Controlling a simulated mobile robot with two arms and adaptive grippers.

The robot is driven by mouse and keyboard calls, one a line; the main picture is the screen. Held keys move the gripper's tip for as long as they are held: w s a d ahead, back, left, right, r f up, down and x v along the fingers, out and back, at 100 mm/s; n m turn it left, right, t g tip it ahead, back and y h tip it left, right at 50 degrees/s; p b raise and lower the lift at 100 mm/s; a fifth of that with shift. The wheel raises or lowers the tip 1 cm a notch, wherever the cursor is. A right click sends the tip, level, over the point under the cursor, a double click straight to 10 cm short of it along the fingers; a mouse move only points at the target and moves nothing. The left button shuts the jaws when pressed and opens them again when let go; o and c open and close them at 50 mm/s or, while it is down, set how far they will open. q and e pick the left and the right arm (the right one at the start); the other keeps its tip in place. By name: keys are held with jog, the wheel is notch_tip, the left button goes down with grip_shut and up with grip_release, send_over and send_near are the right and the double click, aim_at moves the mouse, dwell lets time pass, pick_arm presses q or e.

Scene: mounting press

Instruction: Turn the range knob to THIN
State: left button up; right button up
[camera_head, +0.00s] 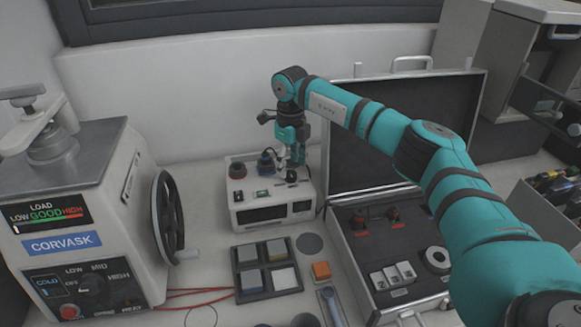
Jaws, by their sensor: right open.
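A small white instrument box (272,214) stands on the table near the wall, with a dark display window on its front. No THIN marking is readable, so I cannot tell which control is the range knob. My right gripper (292,158) is open and points down over the right rear of the box top. It partly hides that area, and contact cannot be told. My left gripper is out of view.
A CORVASK press (110,220) with a black handwheel (168,215) and its own dial (92,284) stands at left. An open case (345,262) lies right of the box. A tray of coloured blocks (238,283) and an orange block (321,270) lie in front.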

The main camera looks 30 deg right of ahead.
aim_at(291, 176)
jog(key=shift+f, duration=1.45)
jog(key=shift+c, duration=0.4)
grip_shut()
